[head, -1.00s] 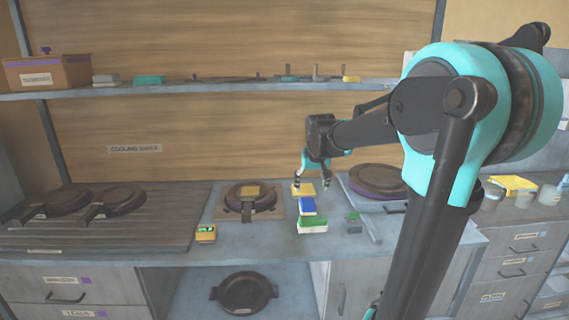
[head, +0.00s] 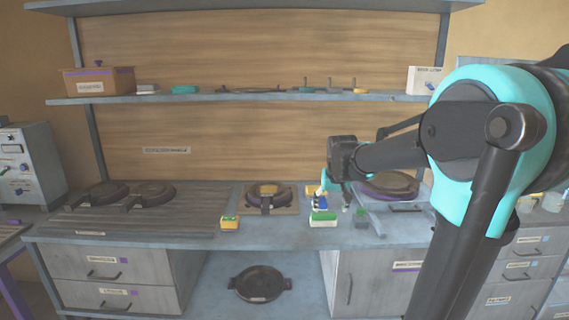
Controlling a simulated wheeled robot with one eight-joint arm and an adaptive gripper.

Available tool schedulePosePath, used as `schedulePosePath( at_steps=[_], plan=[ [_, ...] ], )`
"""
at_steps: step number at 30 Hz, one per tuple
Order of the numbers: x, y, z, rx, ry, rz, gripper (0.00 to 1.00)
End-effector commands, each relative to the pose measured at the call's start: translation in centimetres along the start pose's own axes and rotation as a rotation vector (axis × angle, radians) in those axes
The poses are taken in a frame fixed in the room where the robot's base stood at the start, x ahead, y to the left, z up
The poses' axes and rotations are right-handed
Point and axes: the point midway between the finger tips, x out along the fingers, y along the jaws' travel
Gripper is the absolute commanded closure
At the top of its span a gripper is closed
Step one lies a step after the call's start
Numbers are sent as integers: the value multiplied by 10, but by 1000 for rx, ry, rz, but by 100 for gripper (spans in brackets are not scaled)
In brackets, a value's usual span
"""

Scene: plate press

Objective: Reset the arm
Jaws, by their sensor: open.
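My arm reaches in from the right of the head view. My gripper (head: 334,197) hangs over the counter with its fingers apart, and I see nothing held between them. Its fingers partly hide a blue block (head: 320,200) and a yellow block (head: 312,190) behind them. A green and white block (head: 323,219) lies just in front of these. I cannot tell whether a finger touches any of the blocks.
A dark round press (head: 266,199) with a yellow piece on it stands left of my gripper. A round plate unit (head: 388,185) is to the right, behind my arm. Two round pans (head: 150,195) sit on the slatted left counter. A shelf (head: 230,97) runs above.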

Motion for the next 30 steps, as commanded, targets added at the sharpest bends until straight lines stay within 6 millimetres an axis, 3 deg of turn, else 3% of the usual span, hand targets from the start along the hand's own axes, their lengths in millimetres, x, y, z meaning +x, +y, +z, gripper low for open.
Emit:
schedulePosePath(
  at_steps=[11,14,21,24,26,30],
  plan=[
    [19,16,83,3,-7,0,30],
    [27,20,117,3,-9,-1,30],
    [50,32,228,4,-17,-1,30],
    [57,35,263,5,-19,-1,30],
    [59,36,274,5,-20,-1,30],
    [59,36,274,5,-20,-1,30]
  ],
)
